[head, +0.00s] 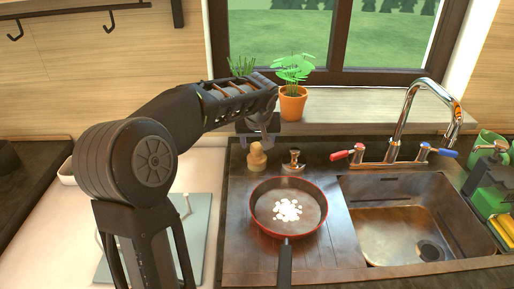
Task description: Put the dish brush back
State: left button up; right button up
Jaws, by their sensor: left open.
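A pale wooden knobbed piece (257,158) stands upright on the dark counter behind the pan, and a smaller dark piece with a brown top (293,160) stands to its right. Either could be the dish brush; I cannot tell which from their shapes. My left gripper (259,137) points down, open, just above the wooden piece. I cannot tell whether its fingers touch it. My right gripper is out of view.
A red-rimmed pan (262,222) with white bits (287,210) stands in front. Right of it are the sink (372,193) and a tall tap (406,112). A potted plant (292,104) stands on the sill behind my gripper. Green items (491,145) crowd the far right.

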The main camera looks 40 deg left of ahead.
pick_arm(q)
jog(key=v, duration=0.7)
jog(key=shift+r, duration=0.15)
